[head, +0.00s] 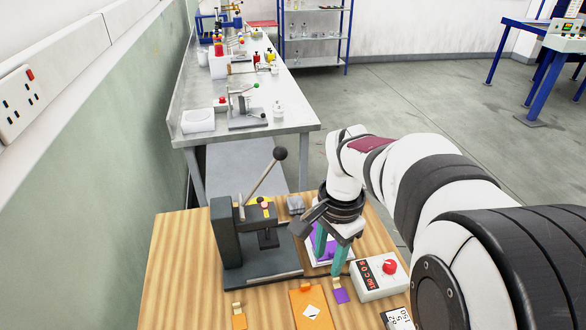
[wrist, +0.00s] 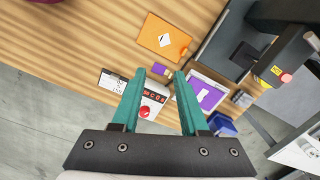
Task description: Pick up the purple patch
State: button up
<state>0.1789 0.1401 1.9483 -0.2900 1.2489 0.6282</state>
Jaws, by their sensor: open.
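A small purple patch (head: 342,296) with a tan tab at one edge lies on the wooden table, in front of my gripper in the head view. In the wrist view the small purple patch (wrist: 158,69) shows between my fingertips, lower down on the table. A larger purple rectangle (wrist: 209,97) lies on a white-edged sheet or tray; my fingers partly cover it in the head view (head: 331,249). My gripper (head: 329,262) points down with its two green fingers apart and nothing between them. It also shows open in the wrist view (wrist: 159,76).
A dark lever press (head: 228,240) stands left of my gripper. A white control box (head: 365,281) with a red knob is close on the right. An orange board (head: 304,316) with a white diamond and a small orange patch (head: 239,322) lie at the front. A label card (head: 398,319) lies front right.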

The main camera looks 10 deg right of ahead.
aim_at(336, 278)
jog(key=w+d+f+m, duration=0.4)
jog(key=w+d+f, duration=0.2)
jog(key=w, duration=0.2)
jog(key=shift+h, duration=0.3)
jog(key=f, duration=1.5)
jog(key=shift+s+d+f, duration=0.1)
jog(key=shift+s+d, duration=0.05)
jog(key=shift+s, duration=0.15)
jog(key=shift+c, duration=0.3)
grip_shut()
